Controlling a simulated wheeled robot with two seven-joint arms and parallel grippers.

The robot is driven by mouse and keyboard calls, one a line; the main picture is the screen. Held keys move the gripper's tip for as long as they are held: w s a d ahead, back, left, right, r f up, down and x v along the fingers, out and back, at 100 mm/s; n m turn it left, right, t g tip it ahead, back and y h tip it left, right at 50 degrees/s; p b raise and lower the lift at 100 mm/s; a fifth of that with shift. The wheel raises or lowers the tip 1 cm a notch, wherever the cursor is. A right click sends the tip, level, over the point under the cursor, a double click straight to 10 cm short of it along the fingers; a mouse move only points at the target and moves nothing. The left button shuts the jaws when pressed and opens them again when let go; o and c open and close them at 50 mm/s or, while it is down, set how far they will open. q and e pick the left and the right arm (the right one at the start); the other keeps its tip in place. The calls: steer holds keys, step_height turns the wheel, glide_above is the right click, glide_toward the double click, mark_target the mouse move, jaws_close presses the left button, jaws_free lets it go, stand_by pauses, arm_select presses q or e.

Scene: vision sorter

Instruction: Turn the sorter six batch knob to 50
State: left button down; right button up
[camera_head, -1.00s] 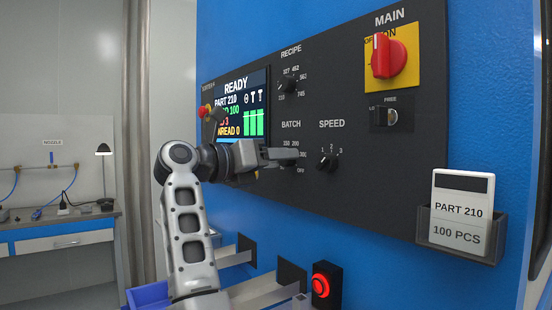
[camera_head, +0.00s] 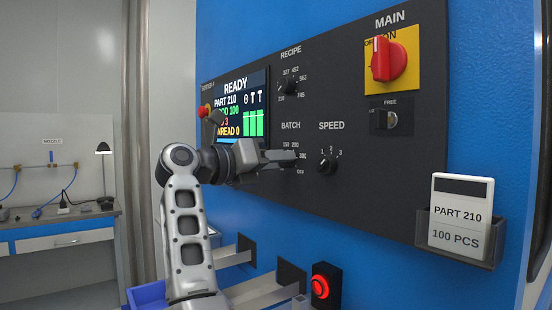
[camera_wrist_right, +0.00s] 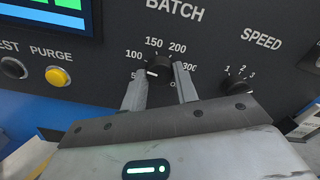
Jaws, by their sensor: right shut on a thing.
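The batch knob (camera_wrist_right: 160,67) is a small black dial under the BATCH label on the dark panel. Its white mark points left and slightly down, toward the 50 side of the scale. The 50 label is partly covered by a finger. My right gripper (camera_wrist_right: 159,85) is shut on the batch knob, with one finger on each side. In the head view, my right gripper (camera_head: 284,158) comes from the left and hides most of the knob. The left gripper is not in view.
The speed knob (camera_head: 327,160) is close on the right, and the recipe knob (camera_head: 288,84) is above. The display (camera_head: 240,108) reads READY and PART 210. A yellow purge button (camera_wrist_right: 58,76) is left of the gripper. A card holder (camera_head: 480,250) juts out at right.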

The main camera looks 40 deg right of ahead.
arm_select(q)
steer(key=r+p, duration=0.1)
steer(key=p, duration=0.2)
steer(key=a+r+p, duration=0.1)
steer(key=p, duration=0.1)
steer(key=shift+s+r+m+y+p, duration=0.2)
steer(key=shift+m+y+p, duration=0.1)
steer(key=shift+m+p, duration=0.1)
arm_select(e)
steer(key=n, duration=0.8)
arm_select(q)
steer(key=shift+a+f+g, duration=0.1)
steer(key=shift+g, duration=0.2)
arm_select(e)
steer(key=shift+n, duration=0.5)
steer(key=o, duration=1)
steer(key=shift+c, duration=0.2)
steer(key=shift+a, duration=0.1)
